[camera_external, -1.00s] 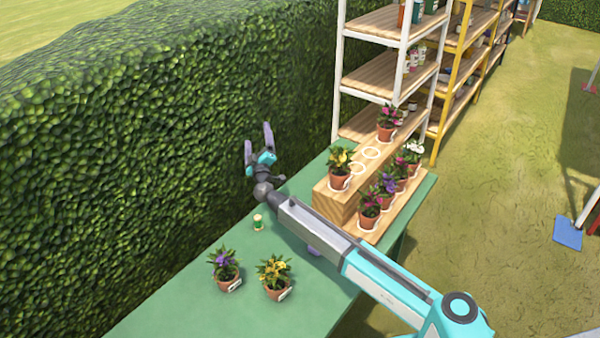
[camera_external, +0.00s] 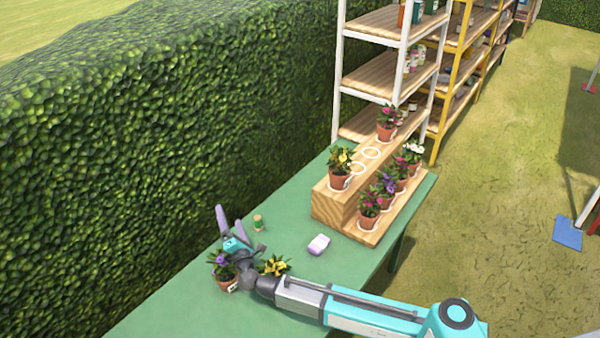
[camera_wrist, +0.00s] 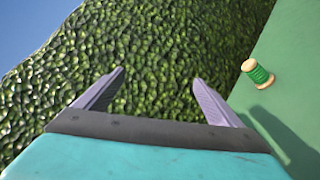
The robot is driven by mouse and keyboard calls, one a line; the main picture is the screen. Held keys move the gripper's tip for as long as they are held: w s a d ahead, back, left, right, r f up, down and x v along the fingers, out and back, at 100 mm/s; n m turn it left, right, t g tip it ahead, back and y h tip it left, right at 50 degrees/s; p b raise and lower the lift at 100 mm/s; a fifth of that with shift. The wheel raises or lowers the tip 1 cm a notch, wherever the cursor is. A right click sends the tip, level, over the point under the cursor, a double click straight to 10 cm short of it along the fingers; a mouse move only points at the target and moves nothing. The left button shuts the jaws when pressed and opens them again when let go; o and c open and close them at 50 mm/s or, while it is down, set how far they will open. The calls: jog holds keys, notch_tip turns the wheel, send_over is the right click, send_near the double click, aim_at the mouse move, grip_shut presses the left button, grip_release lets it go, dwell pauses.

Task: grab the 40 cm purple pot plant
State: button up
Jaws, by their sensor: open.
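A purple-flowered pot plant (camera_external: 221,267) in a terracotta pot with a white tag stands on the green table, partly hidden by my wrist. Another purple-flowered pot plant (camera_external: 387,187) stands among others on the lower step of the wooden stand. The tags are too small to read. My gripper (camera_external: 229,221) is open and empty, raised over the table beside the near purple plant, fingers pointing up and toward the hedge. In the wrist view my gripper (camera_wrist: 158,77) has nothing between its fingers, and no plant shows there.
A yellow-flowered plant (camera_external: 273,266) is partly behind my arm, close to the near purple one. The wooden stand (camera_external: 333,208) holds several pots. A hedge (camera_external: 130,160) borders the table.

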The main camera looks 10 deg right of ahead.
aim_at(221, 264)
jog(key=s+f+n, duration=0.2)
jog(key=s, duration=0.2)
jog(key=s+f+n+y, duration=0.1)
jog(key=s+n, duration=0.1)
jog(key=s, duration=0.2)
jog(key=s+f+n+g, duration=0.1)
jog(key=s+f+n, duration=0.1)
jog(key=s, duration=0.2)
jog(key=shift+a+f+n+b, duration=0.35)
jog(key=shift+n+b, duration=0.05)
jog(key=s+f+n, duration=0.1)
jog(key=s+n, duration=0.1)
jog(key=s, duration=0.1)
jog(key=s+f+n+g+y, duration=0.1)
jog(key=s+f+n, duration=0.1)
jog(key=s, duration=0.2)
jog(key=s+d+f+n, duration=0.1)
jog(key=s+f+n, duration=0.1)
jog(key=s+n, duration=0.1)
jog(key=shift+s+d+b, duration=0.1)
jog(key=shift+s+b, duration=0.2)
jog(key=shift+b, duration=0.1)
jog(key=shift+x, duration=4.35)
jog(key=shift+f, duration=0.1)
